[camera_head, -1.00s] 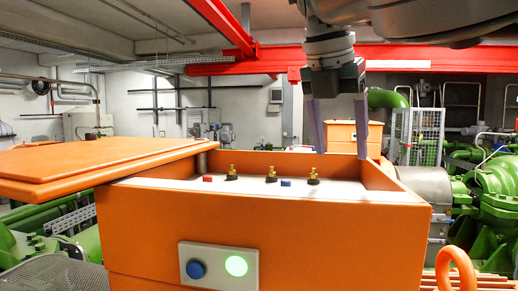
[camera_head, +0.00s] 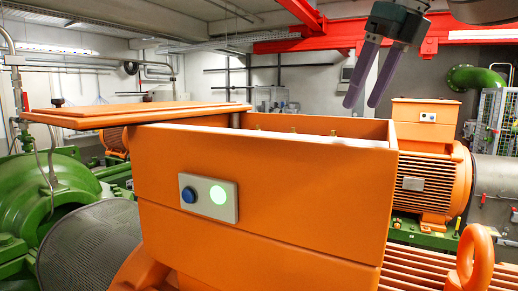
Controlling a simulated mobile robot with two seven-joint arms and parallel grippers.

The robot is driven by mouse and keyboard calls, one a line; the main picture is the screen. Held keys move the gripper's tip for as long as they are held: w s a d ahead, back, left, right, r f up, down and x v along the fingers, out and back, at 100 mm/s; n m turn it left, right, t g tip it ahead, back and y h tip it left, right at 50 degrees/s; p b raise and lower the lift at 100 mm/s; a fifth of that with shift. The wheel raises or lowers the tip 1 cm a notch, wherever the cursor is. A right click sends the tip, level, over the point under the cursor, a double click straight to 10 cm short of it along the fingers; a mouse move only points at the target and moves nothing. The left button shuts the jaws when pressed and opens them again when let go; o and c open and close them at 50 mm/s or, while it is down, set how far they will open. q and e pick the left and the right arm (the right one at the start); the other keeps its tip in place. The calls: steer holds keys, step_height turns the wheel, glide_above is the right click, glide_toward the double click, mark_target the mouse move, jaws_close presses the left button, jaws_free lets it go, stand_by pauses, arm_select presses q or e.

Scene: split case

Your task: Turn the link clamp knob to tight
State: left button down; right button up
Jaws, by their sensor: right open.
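The orange open-topped case (camera_head: 270,195) stands in the middle of the head view. Its front wall hides most of the inside. Only the small tips of brass-coloured posts (camera_head: 333,133) show just above the rim. I cannot make out the link clamp knob or its setting. My right gripper (camera_head: 361,104) hangs above the right part of the case. Its two purple fingers are apart with nothing between them, and they look clear of the case. My left gripper is not in view.
The orange lid (camera_head: 130,113) is swung out to the left at rim height. Another orange machine (camera_head: 428,170) stands behind at right. A lifting ring (camera_head: 475,258) is front right.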

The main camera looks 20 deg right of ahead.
steer(key=p+x, duration=0.6)
steer(key=x, duration=0.2)
steer(key=shift+w+a+f+p, duration=0.1)
steer(key=shift+w+f+p, duration=0.1)
steer(key=shift+p, duration=0.2)
steer(key=shift+w+f, duration=0.25)
steer(key=shift+f, duration=0.35)
jaws_close()
